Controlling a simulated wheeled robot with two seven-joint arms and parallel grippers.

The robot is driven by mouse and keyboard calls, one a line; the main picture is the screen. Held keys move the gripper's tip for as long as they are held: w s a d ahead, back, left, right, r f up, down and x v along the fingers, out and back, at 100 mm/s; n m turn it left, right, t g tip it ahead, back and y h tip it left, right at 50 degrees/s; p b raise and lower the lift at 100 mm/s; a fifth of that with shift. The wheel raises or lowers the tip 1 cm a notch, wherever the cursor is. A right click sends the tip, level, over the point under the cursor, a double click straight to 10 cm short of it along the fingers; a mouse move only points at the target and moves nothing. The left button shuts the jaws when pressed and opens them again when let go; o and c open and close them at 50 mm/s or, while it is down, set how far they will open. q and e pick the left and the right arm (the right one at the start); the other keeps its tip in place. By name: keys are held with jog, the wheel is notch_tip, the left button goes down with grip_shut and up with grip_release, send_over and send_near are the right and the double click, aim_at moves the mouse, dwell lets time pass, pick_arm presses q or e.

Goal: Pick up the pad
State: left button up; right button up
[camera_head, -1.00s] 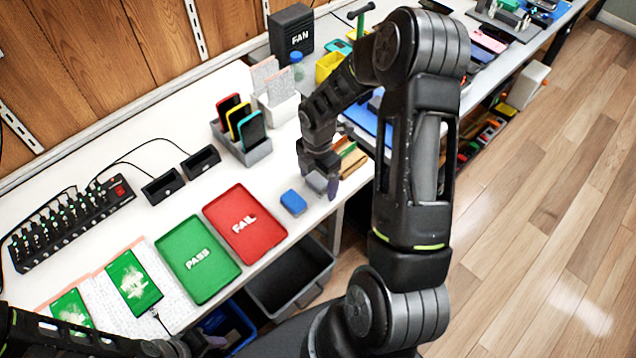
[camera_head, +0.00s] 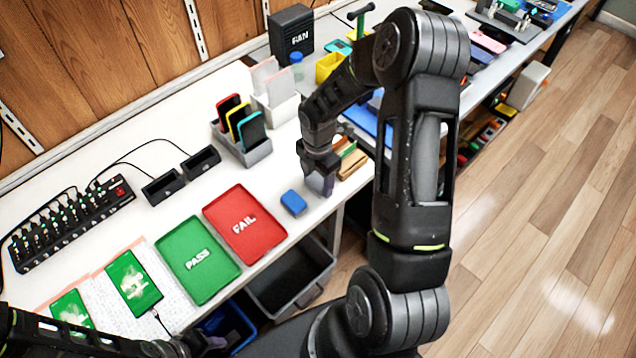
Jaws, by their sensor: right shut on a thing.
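My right gripper (camera_head: 321,184) points down at the front edge of the white table, just right of a small blue block (camera_head: 293,202). Its fingers are shut on a small grey pad, which is mostly hidden between them. I cannot tell whether the pad is off the table. The blue block lies apart from the fingers. My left gripper (camera_head: 203,345) is at the bottom edge of the picture, partly cut off and small; its fingers are not clear.
A green PASS tray (camera_head: 198,283) and a red FAIL tray (camera_head: 265,245) lie to the left. A grey phone rack (camera_head: 255,153) stands behind. Brown blocks (camera_head: 352,163) lie close right of the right gripper. A dark bin (camera_head: 290,300) sits below the table edge.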

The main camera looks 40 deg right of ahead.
aim_at(318, 180)
notch_tip(318, 180, up, 9)
jog(key=p, duration=0.6)
jog(key=shift+r, duration=0.5)
